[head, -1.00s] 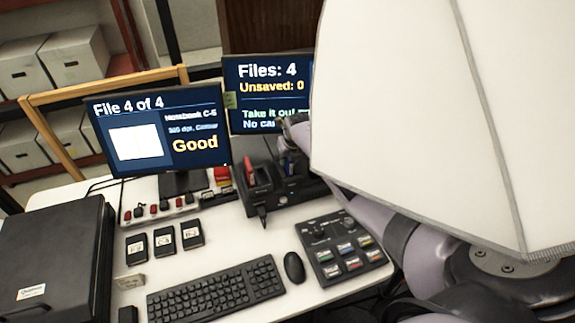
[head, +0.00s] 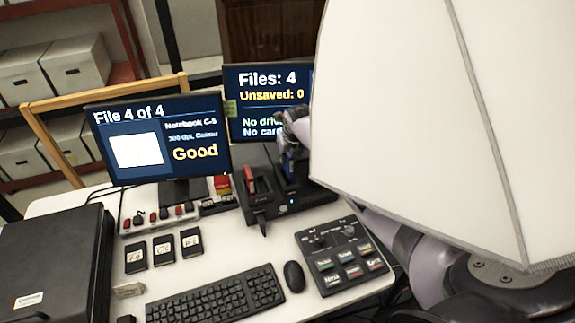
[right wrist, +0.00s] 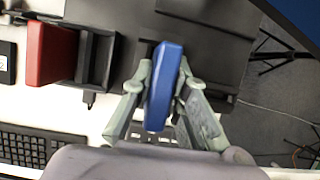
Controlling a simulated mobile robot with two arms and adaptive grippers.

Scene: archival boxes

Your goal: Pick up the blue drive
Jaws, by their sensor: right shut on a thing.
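The blue drive (right wrist: 164,88) stands between the two fingers of my right gripper (right wrist: 163,72) in the right wrist view, and the fingers are shut on it. The drive is over the black dock (right wrist: 205,48). In the head view my right gripper (head: 293,150) is above the right part of the dock (head: 290,205), partly hidden by a large white panel. The right monitor (head: 262,92) reads "Files: 4", "Unsaved: 0", "No dri…" and "No car…". My left gripper is out of view.
A red drive (right wrist: 48,55) sits in the dock's left slot. A keyboard (head: 215,297), mouse (head: 294,276) and button panel (head: 343,257) lie in front. Several black cartridges (head: 163,250) lie at the left, beside a black case (head: 55,262). The left monitor (head: 160,135) reads "Good".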

